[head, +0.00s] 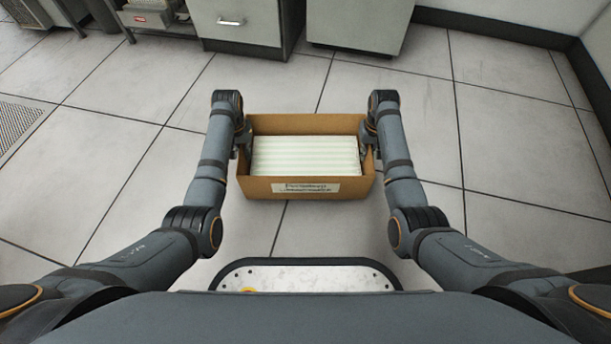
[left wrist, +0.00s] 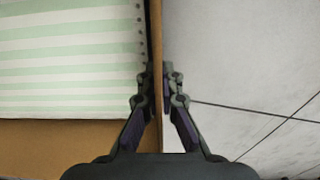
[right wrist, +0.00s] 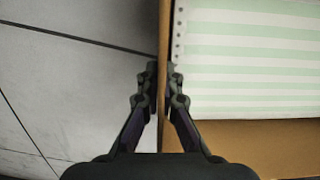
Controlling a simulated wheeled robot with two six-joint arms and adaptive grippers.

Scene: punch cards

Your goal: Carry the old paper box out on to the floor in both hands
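The old paper box (head: 306,187) is an open brown cardboard box with a white label on its near side. It holds green-and-white striped paper (head: 306,156), which also shows in the left wrist view (left wrist: 70,60) and the right wrist view (right wrist: 250,60). My left gripper (head: 244,140) is at the box's left wall; in the left wrist view its fingers (left wrist: 157,80) are closed on that wall, one on each side. My right gripper (head: 367,140) is at the right wall; in the right wrist view its fingers (right wrist: 164,80) pinch that wall. Whether the box touches the floor is unclear.
The tiled floor (head: 510,140) around the box is clear on both sides. Grey cabinets (head: 360,25) and a drawer unit (head: 240,25) stand beyond it. A low shelf unit (head: 150,18) is at the top left, and a floor grate (head: 15,122) at the left edge.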

